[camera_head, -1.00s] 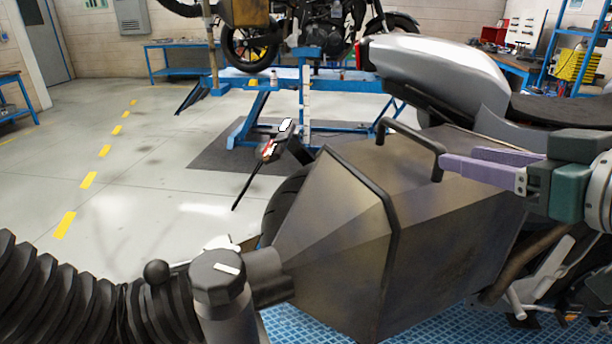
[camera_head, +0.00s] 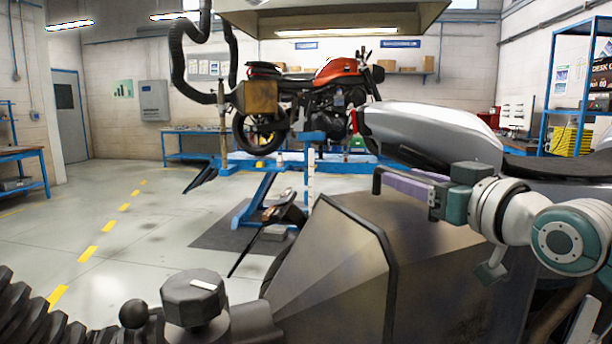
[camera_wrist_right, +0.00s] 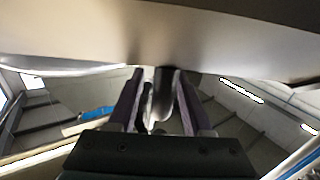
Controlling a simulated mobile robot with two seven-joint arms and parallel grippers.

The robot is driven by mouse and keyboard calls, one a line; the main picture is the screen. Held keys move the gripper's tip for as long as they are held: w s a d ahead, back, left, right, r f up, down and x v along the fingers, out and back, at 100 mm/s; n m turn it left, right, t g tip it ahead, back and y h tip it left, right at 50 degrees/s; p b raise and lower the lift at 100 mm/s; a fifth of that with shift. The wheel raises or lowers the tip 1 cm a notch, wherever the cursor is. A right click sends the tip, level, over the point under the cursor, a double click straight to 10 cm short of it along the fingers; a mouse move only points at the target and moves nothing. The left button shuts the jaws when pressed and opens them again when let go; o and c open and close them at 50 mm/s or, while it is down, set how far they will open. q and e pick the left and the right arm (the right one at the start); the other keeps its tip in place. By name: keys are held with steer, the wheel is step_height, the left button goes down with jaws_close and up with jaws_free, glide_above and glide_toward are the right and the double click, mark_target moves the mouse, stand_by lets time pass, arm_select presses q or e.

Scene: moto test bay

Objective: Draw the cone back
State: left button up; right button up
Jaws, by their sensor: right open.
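The cone (camera_head: 325,265) is a large dull grey-brown metal hood with a dark rim, in the lower middle of the head view. A black bar handle (camera_head: 377,184) stands on its top. My right gripper (camera_head: 396,182) has purple fingers and reaches in from the right at the handle. In the right wrist view a dark rounded bar (camera_wrist_right: 163,95), seemingly the handle, shows between the two open fingers (camera_wrist_right: 156,80). I cannot tell whether they touch it. My left gripper is out of view.
A black ribbed hose (camera_head: 28,308) and a dark knob (camera_head: 193,298) are at the lower left. A silver motorcycle (camera_head: 430,135) stands close behind the cone. A red motorcycle (camera_head: 335,72) is on a blue lift (camera_head: 262,198) behind. The floor at left is clear.

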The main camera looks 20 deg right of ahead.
steer(key=shift+w, duration=0.85)
jaws_close()
stand_by(0.9)
